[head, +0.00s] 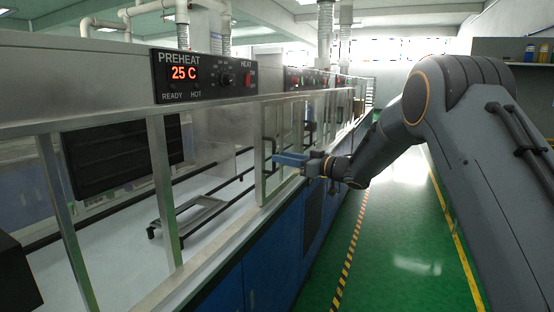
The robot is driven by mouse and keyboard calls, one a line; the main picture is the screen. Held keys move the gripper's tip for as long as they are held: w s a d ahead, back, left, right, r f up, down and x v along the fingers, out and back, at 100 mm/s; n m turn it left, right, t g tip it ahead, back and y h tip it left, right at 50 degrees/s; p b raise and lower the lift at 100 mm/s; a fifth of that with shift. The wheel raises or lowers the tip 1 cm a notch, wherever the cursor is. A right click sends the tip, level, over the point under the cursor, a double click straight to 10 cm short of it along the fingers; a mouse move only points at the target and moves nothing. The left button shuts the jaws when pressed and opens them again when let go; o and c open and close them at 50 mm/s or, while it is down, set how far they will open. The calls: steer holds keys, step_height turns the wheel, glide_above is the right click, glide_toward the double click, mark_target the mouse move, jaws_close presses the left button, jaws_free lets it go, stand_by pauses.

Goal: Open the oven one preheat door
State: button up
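The oven's preheat panel (205,77) faces me at the upper left, with a red display reading 25 C and the words READY and HOT below. Under it is a metal-framed front with upright posts (165,190), and I see through it to a white deck. A dark upright bar, perhaps a handle (268,150), shows by the frame just left of my gripper. My gripper (283,159), with blue fingers, is level with that frame and points left. I cannot tell whether it touches the bar, or whether its fingers are apart. Which framed part is the preheat door is unclear.
A dark rectangular panel (122,152) is seen behind the frame. A small metal rack (188,213) sits on the deck. Blue cabinets (272,262) run below. The green floor (400,250) is open to the right, with striped and yellow lines. A shelf (520,65) stands far right.

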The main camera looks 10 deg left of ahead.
steer(key=v, duration=0.3)
steer(key=shift+d, duration=0.3)
steer(key=s+d+f+m+t+h, duration=0.1)
steer(key=d+f+m+t+h, duration=0.15)
steer(key=d+m+h, duration=0.4)
steer(key=d+f+m+t+h, duration=0.1)
steer(key=d+f+t+h, duration=0.2)
steer(key=d, duration=0.7)
steer(key=s+d+f+m+g+h, duration=0.3)
steer(key=s+d+f+h, duration=0.2)
steer(key=s+d, duration=0.25)
steer(key=s+d+f+m+g, duration=0.1)
steer(key=s+d+f+g, duration=0.1)
steer(key=s, duration=1)
steer(key=s+d+f+g+h, duration=0.1)
steer(key=s+f+g, duration=0.3)
steer(key=s, duration=0.9)
steer(key=s+d+f+m+g+h, duration=0.1)
steer(key=s+d+f+g, duration=0.3)
steer(key=s, duration=0.8)
steer(key=shift+s+m, duration=0.2)
steer(key=shift+m, duration=0.15)
